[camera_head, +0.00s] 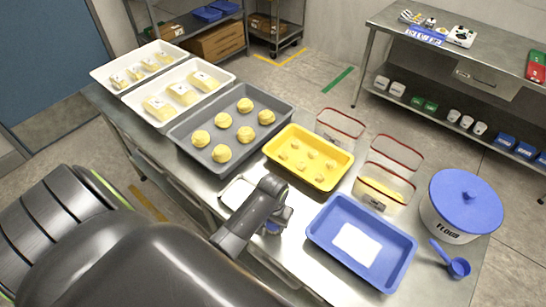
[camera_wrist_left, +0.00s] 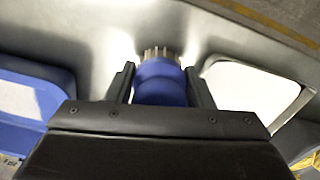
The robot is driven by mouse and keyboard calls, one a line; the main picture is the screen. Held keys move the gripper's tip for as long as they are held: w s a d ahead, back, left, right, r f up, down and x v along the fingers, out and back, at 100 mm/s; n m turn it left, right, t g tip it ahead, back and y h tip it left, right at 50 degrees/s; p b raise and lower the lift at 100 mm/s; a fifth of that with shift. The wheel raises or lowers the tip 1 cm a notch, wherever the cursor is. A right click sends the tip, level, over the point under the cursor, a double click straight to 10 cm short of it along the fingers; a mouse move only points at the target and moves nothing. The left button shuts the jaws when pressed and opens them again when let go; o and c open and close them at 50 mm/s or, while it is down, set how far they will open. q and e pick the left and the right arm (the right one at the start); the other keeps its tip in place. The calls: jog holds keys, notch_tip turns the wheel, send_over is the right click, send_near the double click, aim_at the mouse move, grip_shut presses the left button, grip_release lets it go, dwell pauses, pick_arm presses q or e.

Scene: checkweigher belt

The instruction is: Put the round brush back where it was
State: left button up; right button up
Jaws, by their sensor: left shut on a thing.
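The round brush (camera_wrist_left: 160,82) has a blue body and a ring of pale bristles at its far end. In the left wrist view it sits between the two dark fingers of my left gripper (camera_wrist_left: 160,88), which is shut on it. In the head view my left gripper (camera_head: 276,218) is over the steel table, between the white square (camera_head: 238,193) and the blue tray (camera_head: 318,237). Only a little blue of the brush shows there, and the arm hides the rest. I cannot tell whether the brush touches the table. My right gripper is not in view.
A yellow tray (camera_head: 272,153) with small dough pieces and a grey tray (camera_head: 178,135) with dough balls stand behind. Clear red-rimmed containers (camera_head: 341,124), a flour tub (camera_head: 450,222) and a blue scoop (camera_head: 459,267) are at the right. Bare steel lies around the gripper.

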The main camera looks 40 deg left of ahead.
pick_arm(q)
jog(key=shift+f, duration=0.5)
jog(key=shift+f, duration=0.15)
jog(key=o, duration=0.8)
jog(key=shift+c, duration=0.2)
notch_tip(320, 180, up, 11)
jog(key=shift+r+b, duration=0.1)
jog(key=shift+b, duration=0.65)
jog(key=shift+r, duration=0.6)
